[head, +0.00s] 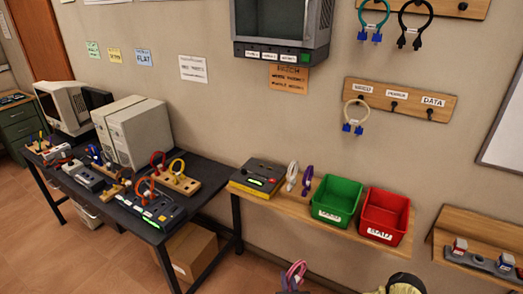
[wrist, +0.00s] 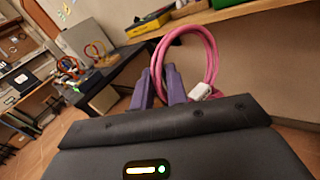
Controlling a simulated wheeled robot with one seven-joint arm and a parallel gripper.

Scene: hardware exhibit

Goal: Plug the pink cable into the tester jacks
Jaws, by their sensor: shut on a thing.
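The pink cable (wrist: 190,35) is a loop held at my gripper (wrist: 163,85), whose purple fingers are shut on it. One white plug (wrist: 202,91) shows beside the right finger; the other plug is hidden. In the head view the pink cable (head: 295,271) is at the bottom edge, low in front of the wooden shelf and apart from it. A black and yellow box (head: 258,176) with a green light, possibly the tester, sits at the shelf's left end. Its jacks are too small to make out.
A white cable (head: 292,175) and a purple cable (head: 307,180) stand right of the box. A green bin (head: 337,199) and red bin (head: 384,215) follow on the shelf (head: 282,197). A dark table (head: 122,212) with devices and cables is at left. Open floor lies at front left.

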